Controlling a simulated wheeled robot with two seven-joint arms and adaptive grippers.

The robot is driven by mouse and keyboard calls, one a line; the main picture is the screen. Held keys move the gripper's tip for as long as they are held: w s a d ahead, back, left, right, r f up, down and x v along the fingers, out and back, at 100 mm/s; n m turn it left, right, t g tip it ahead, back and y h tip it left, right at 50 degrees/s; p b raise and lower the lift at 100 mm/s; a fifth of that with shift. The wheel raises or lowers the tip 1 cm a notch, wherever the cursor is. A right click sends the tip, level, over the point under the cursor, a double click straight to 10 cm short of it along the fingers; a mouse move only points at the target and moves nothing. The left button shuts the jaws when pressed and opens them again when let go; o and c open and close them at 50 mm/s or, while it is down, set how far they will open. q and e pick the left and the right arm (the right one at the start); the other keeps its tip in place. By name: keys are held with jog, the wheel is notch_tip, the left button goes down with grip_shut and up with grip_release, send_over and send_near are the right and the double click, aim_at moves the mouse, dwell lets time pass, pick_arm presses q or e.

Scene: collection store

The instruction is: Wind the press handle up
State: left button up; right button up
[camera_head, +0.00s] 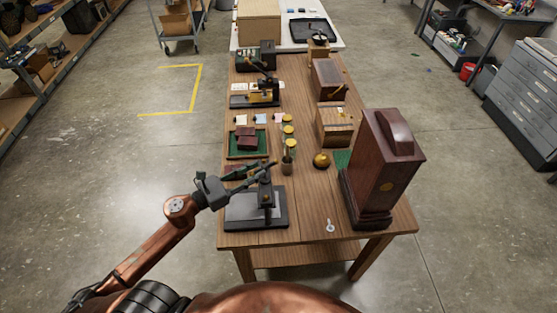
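A small press with a dark grey, flat base (240,212) stands on the near left part of the wooden table. Its dark upright column (265,197) rises from the base. My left gripper (262,169) reaches in from the left and its fingertips are at the top of this press. The press handle cannot be told apart from the dark fingers there. Whether the fingers are closed around the handle or only beside it is not clear. My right gripper is not in view.
A tall dark-red wooden case (385,160) stands at the table's near right, with a small key (330,226) before it. A brass ball (321,160), a green tray (262,150) and a second press (262,94) are farther back. The table's front middle is mostly clear.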

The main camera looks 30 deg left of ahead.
aim_at(274, 162)
pick_arm(q)
jog(key=shift+w+d+f, duration=0.25)
jog(key=shift+w+f, duration=0.05)
jog(key=shift+w, duration=0.2)
jog(key=shift+w+d+r, duration=0.15)
jog(key=shift+w, duration=0.2)
jog(key=p+x, duration=0.1)
jog(key=x, duration=0.4)
jog(key=shift+x, duration=0.75)
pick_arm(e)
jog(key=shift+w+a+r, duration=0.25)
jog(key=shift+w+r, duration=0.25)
pick_arm(q)
jog(key=shift+c, duration=0.2)
jog(key=c, duration=0.6)
grip_shut()
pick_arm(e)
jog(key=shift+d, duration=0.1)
